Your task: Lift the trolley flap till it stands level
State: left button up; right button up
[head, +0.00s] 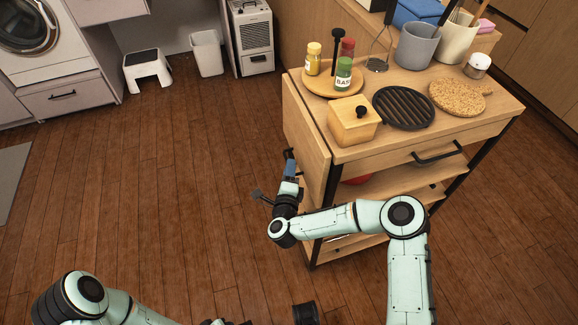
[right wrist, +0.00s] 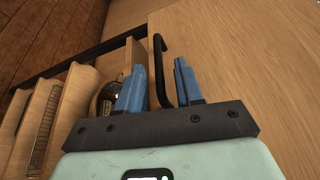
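The wooden trolley (head: 440,140) stands at the right of the head view. Its flap (head: 306,135) hangs down along the trolley's left side. My right gripper (head: 289,160) is at the outer face of the flap, low down. In the right wrist view, the blue fingers of my right gripper (right wrist: 160,85) are apart. A black bar handle (right wrist: 160,60) on a wooden panel passes between them, and I see no firm grip on it.
The trolley top holds a wooden box (head: 353,120), a black grill plate (head: 404,107), a cork board (head: 457,97) and spice jars on a round board (head: 331,83). A white stool (head: 147,68) and bin (head: 207,52) stand at the back. The floor left of the trolley is clear.

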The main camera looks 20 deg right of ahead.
pick_arm(q)
jog(key=shift+w+a+f, duration=0.2)
jog(key=shift+w+f, duration=0.1)
jog(key=shift+w, duration=0.15)
pick_arm(e)
jog(key=shift+x, duration=1.35)
grip_shut()
pick_arm(q)
jog(key=shift+s+r, duration=0.1)
